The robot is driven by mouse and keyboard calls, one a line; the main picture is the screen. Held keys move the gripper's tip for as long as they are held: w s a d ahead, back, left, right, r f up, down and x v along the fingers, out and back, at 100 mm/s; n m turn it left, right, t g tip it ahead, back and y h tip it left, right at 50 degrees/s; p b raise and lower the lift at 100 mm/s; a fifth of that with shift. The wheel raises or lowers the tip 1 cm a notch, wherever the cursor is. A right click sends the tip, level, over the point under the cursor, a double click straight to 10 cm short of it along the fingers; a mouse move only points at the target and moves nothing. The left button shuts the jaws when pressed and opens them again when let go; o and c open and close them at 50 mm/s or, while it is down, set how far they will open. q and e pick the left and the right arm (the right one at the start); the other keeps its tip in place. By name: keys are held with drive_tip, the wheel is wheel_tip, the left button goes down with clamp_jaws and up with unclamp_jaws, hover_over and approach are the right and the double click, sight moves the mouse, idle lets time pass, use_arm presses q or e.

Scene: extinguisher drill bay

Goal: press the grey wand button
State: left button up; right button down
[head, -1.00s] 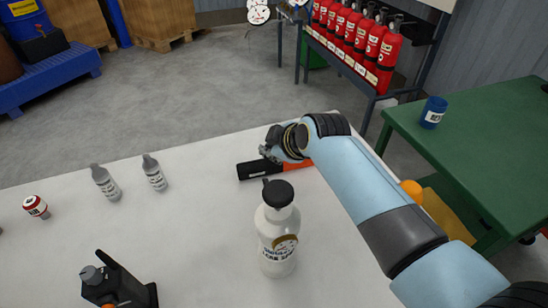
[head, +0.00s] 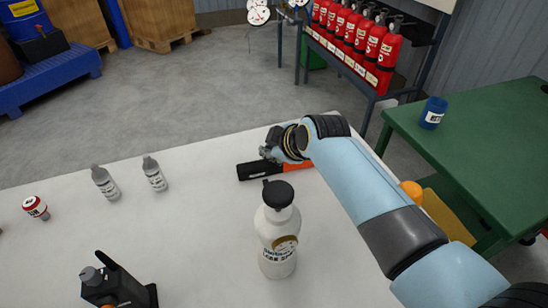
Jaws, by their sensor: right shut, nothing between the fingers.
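A black and orange wand (head: 252,171) lies on the white table near its far right edge. Its black end points left, and its orange part shows to the right, below my wrist. My right gripper (head: 266,154) is shut and empty at the wand's far side, close above it. I cannot tell whether the fingertips touch the wand. The grey button does not show clearly; the gripper may hide it. My left gripper is not in view.
A white spray bottle (head: 278,240) with a black top stands in front of the wand. Two small grey bottles (head: 105,183) (head: 154,174), a red-and-white can (head: 36,208) and a black device (head: 115,288) are on the left. A green table (head: 490,150) stands to the right.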

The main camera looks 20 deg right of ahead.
sight(272, 162)
drive_tip(key=shift+f, duration=0.4)
idle(0.4)
drive_tip(key=shift+r+p, duration=0.45)
drive_tip(key=shift+p, duration=0.1)
drive_tip(key=shift+r, duration=0.1)
wheel_tip(272, 162, up, 6)
drive_tip(key=p, duration=0.6)
